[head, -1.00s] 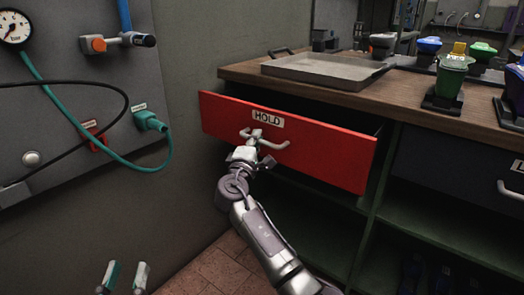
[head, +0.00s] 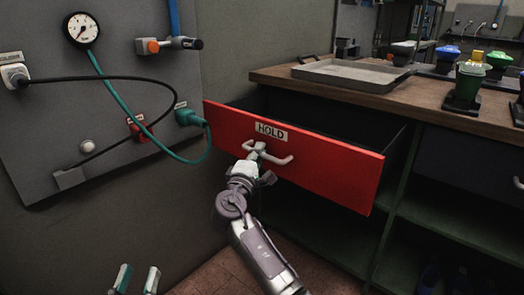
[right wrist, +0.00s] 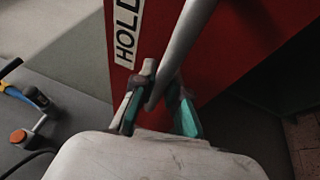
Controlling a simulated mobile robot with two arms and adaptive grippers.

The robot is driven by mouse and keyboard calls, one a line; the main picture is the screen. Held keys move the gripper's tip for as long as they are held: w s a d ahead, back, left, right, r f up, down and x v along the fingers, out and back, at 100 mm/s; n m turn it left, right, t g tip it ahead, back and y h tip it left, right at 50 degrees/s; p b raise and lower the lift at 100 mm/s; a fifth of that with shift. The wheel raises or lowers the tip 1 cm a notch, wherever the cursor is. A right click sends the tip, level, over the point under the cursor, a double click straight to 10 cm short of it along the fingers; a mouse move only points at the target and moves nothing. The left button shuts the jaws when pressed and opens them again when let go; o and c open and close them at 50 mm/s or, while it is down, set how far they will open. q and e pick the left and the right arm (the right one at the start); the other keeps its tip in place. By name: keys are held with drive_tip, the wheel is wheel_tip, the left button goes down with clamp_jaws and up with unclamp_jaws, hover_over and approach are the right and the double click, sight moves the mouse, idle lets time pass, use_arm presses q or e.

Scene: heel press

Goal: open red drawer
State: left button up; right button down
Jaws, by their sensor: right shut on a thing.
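The red drawer (head: 330,172), labelled HOLD, stands well out of the workbench in the head view, and its dark inside shows behind the front. Its pale bar handle (head: 278,159) is on the front. My right gripper (head: 257,155) is at the left part of the handle. In the right wrist view the fingers of my right gripper (right wrist: 160,110) are on both sides of the handle bar (right wrist: 183,45), shut on it. My left gripper (head: 137,280) shows only its fingertips at the bottom left, apart from each other with nothing between them.
Open shelves (head: 440,215) are below right. A grey wall panel (head: 40,130) with a gauge and cables is at the left.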

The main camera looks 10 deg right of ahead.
drive_tip(key=shift+f, duration=0.1)
drive_tip(key=c, duration=1.2)
unclamp_jaws()
drive_tip(key=shift+s, duration=0.1)
drive_tip(key=v, duration=0.7)
drive_tip(key=shift+s+a, duration=0.2)
drive_tip(key=shift+f, duration=0.1)
